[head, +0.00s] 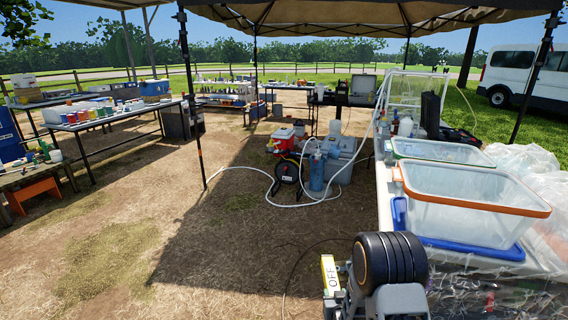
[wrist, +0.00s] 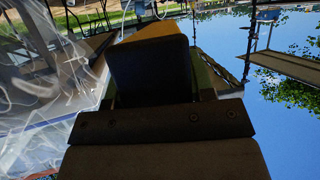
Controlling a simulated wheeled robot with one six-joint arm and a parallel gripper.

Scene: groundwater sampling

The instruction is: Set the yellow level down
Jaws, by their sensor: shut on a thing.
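The yellow level (head: 330,275) shows at the bottom of the head view as a narrow upright yellow piece with dark lettering. My gripper (head: 341,288) is shut on it, in the air beside the near end of the right-hand table. My own dark ribbed wrist covers part of the grip. In the wrist view, a block with an orange-yellow top (wrist: 155,38) and a dark shaded face stands beyond my gripper (wrist: 150,115); it looks like the level, but shadow hides its details. The fingertips are not clear there.
The right-hand table holds a clear bin with an orange rim (head: 470,205), a blue lid (head: 470,245), a green-rimmed bin (head: 440,150) and clear plastic bags (head: 535,180). A hose (head: 255,175) and pump gear lie on the ground. Bare ground (head: 110,245) is open at left.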

